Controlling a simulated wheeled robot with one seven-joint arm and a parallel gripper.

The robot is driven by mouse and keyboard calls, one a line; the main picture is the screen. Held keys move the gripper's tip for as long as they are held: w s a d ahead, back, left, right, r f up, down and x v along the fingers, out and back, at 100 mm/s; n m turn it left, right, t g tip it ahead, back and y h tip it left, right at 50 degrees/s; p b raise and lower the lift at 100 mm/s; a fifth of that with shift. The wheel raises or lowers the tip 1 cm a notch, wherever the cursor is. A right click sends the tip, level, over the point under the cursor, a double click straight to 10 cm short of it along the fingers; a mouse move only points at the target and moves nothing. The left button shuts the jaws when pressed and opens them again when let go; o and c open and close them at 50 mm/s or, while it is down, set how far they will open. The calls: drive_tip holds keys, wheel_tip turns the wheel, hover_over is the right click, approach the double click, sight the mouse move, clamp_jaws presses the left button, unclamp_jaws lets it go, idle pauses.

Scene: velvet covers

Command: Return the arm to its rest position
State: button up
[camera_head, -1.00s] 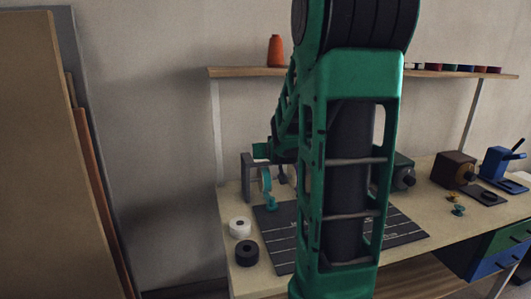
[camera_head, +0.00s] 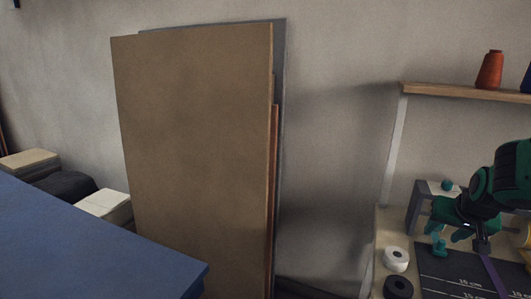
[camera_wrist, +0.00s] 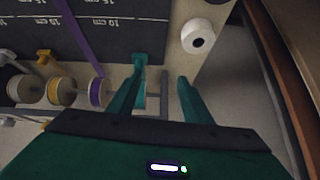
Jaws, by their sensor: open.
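My gripper (camera_wrist: 159,78) is open, with its two teal fingers apart and nothing held between them in the wrist view. In the head view my gripper (camera_head: 458,220) is at the right edge, over the back left of the workbench, close to the grey spool stand (camera_head: 415,208). Its fingertips are hard to separate from the small teal parts there. Part of my green arm leaves the picture on the right. Much of the arm is out of view.
A dark cutting mat (camera_head: 445,275), a white roll (camera_head: 396,260) and a black roll (camera_head: 398,287) lie below the gripper. Ribbon spools (camera_wrist: 60,91) line the stand. A shelf (camera_head: 450,90) holds an orange cone (camera_head: 489,70). Tall boards (camera_head: 195,150) lean left; a blue surface (camera_head: 80,245) fills the lower left.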

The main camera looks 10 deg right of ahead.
drive_tip(key=s+a+g+y, duration=0.1)
drive_tip(key=s+a+g, duration=0.2)
drive_tip(key=s+a, duration=0.4)
drive_tip(key=s+a+g+y, duration=0.2)
drive_tip(key=s+a, duration=0.4)
drive_tip(key=s, duration=0.6)
drive_tip(key=shift+s+a+f+n+g+y, duration=0.15)
drive_tip(key=shift+a+n+g+y, duration=0.2)
drive_tip(key=shift+g, duration=0.25)
drive_tip(key=shift+c, duration=0.7)
